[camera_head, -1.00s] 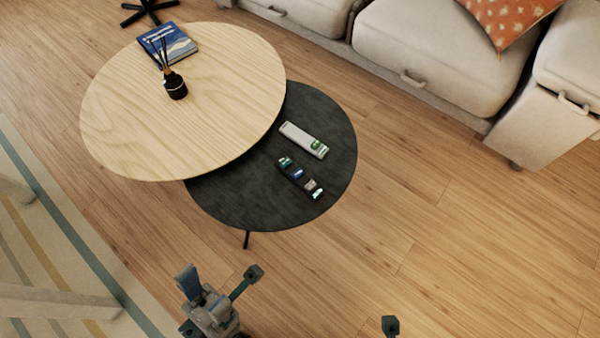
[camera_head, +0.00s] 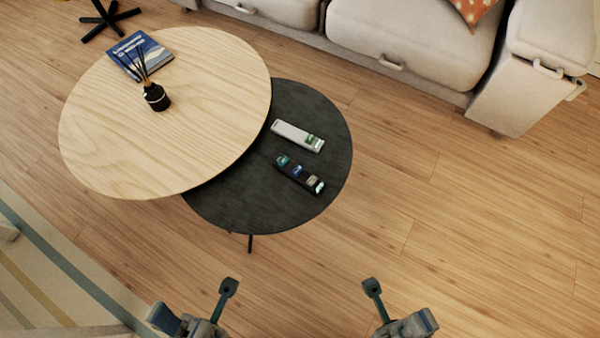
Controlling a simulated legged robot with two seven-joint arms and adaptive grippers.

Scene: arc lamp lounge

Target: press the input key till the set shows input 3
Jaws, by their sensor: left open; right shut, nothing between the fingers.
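A black remote (camera_head: 299,174) with coloured keys or labels lies on the dark round side table (camera_head: 240,212). A pale grey-white remote (camera_head: 297,135) with a green patch lies beside it, a little further back. The marks on both are too small to read. No screen is in view, so the input shown cannot be seen. My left gripper (camera_head: 200,315) is open and empty at the bottom edge, in front of the table and well short of the remotes. My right gripper (camera_head: 374,288) is shut and empty at the bottom, to the right, also apart from the table.
A light wooden round table (camera_head: 150,130) overlaps the dark one and bears a blue book (camera_head: 140,55) and a black reed diffuser (camera_head: 157,98). A pale sofa (camera_head: 410,45) stands behind. A striped rug (camera_head: 50,275) lies at lower left. The wooden floor (camera_head: 460,230) at right is clear.

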